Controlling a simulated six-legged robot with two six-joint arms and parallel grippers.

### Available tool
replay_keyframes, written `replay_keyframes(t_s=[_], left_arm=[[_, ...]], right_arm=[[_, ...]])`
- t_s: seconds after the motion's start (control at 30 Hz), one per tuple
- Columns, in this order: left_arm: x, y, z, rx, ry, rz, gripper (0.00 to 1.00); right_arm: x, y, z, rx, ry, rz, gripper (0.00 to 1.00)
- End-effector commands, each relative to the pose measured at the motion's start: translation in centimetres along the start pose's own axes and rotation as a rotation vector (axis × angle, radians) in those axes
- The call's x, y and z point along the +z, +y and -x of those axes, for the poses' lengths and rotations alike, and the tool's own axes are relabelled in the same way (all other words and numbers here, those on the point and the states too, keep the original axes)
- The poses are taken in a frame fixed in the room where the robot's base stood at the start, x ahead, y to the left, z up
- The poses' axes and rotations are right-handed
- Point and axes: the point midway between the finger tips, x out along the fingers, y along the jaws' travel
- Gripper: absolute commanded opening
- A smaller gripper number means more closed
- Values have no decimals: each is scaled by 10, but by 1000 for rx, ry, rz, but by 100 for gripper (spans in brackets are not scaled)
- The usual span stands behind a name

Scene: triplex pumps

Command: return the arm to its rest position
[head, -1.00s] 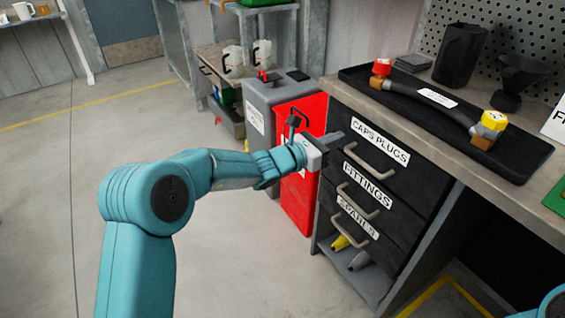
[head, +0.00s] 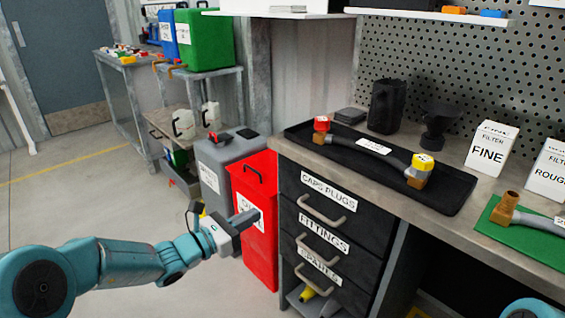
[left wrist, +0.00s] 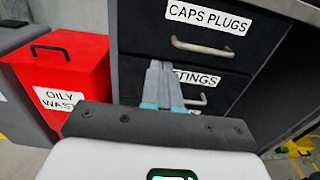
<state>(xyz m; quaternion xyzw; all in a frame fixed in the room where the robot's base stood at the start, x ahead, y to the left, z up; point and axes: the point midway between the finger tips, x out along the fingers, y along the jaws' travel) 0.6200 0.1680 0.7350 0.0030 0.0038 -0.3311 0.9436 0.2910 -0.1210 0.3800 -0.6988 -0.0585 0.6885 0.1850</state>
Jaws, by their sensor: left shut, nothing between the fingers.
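My left arm comes in from the lower left in the head view. Its gripper (head: 247,217) is shut and empty, in front of the red oily-waste bin (head: 256,190) and left of the drawer unit. In the left wrist view the shut fingers (left wrist: 160,85) point towards the drawers, overlapping the fittings drawer (left wrist: 205,83) in the picture. The caps plugs drawer (head: 325,205) and the drawers below it look closed. A small piece of my right arm shows at the lower right edge of the head view; its gripper is out of view.
The workbench (head: 290,152) carries a black tray (head: 455,198) with a capped hose (head: 380,150). Filter boxes (head: 489,148) and a green mat (head: 500,230) are further right. A grey bin (head: 215,155) stands behind the red bin. Open floor (head: 90,200) lies at the left.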

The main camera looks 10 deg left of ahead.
Motion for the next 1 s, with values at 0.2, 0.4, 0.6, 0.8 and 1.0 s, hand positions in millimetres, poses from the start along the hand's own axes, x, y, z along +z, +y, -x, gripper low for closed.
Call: replay_keyframes(t_s=[0.2, 0.4, 0.6, 0.8, 1.0], left_arm=[[-91, -55, 11, -180, 273, -105, 0], [-223, -138, 79, -560, 661, -398, 0], [-318, -192, 179, -1060, 846, -902, 0], [-350, -216, 220, -1363, 713, -1358, 0], [-357, -247, 226, -1487, 428, -1717, 0]], right_arm=[[0, 0, 0, 0, 0, 0, 68], [0, 0, 0, 0, 0, -1, 68], [0, 0, 0, 0, 0, -1, 68], [0, 0, 0, 0, 0, -1, 68], [0, 0, 0, 0, 0, -1, 68]])
